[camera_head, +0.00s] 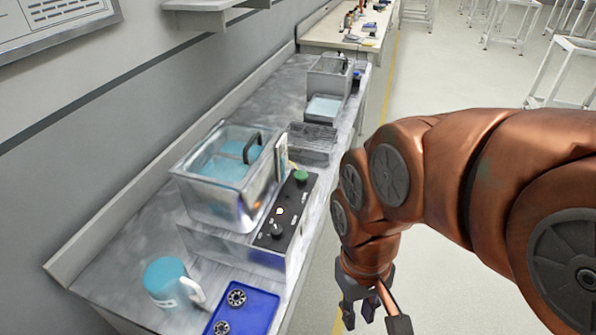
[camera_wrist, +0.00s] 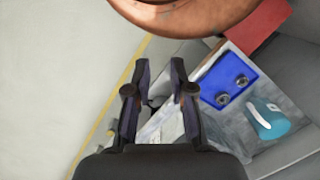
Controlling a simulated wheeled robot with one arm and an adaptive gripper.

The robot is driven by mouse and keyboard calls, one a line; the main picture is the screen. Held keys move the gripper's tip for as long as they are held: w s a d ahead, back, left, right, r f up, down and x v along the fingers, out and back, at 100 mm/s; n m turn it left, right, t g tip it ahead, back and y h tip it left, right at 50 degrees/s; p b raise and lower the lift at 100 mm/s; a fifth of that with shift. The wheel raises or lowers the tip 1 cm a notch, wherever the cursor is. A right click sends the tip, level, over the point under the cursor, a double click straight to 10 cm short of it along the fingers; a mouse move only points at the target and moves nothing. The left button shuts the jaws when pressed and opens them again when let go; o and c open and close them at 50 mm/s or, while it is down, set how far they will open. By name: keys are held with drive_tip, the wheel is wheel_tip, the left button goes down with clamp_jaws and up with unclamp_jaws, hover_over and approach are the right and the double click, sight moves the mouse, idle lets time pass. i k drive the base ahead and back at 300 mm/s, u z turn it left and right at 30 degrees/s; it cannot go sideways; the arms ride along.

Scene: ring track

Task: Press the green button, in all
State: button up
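The green button (camera_head: 300,176) sits at the far end of a black control panel (camera_head: 274,233) on the front of a metal tank unit (camera_head: 215,205) on the bench. The panel also bears a pale round light and a black knob. My gripper (camera_head: 374,318) hangs over the floor just off the bench's right edge, lower in the head view than the button and apart from it. In the wrist view its fingers (camera_wrist: 157,92) are spread with nothing between them. The green button does not show clearly in the wrist view.
A blue tray (camera_head: 243,309) with ring parts and a teal mug (camera_head: 172,282) stand on the near bench; the wrist view also shows the tray (camera_wrist: 229,86) and mug (camera_wrist: 266,118). A smaller tank (camera_head: 327,80) stands farther along.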

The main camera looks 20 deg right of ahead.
sight(300, 176)
drive_tip(key=u, duration=0.95)
drive_tip(key=k, duration=0.35)
drive_tip(key=u, duration=0.3)
